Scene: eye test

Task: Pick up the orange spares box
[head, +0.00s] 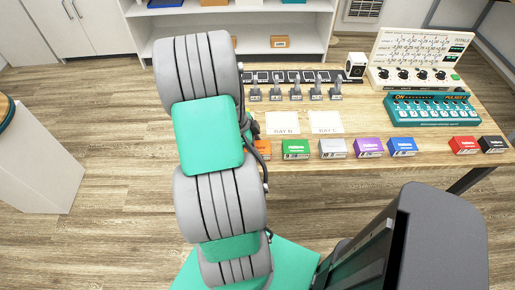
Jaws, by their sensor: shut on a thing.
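The orange spares box (263,148) is near the front edge of the table, at the left end of a row of small boxes. My arm covers its left part, so only its right part shows in the head view. My gripper does not show; my arm rises through the left middle of the view and hides what is behind it. I cannot tell whether anything touches the box.
Right of it are green (296,149), grey (332,148), purple (368,147), blue (402,147), red (464,145) and black (493,144) boxes. White labelled sheets (326,122), a row of dark devices (296,92) and a teal-and-white panel (432,110) are behind.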

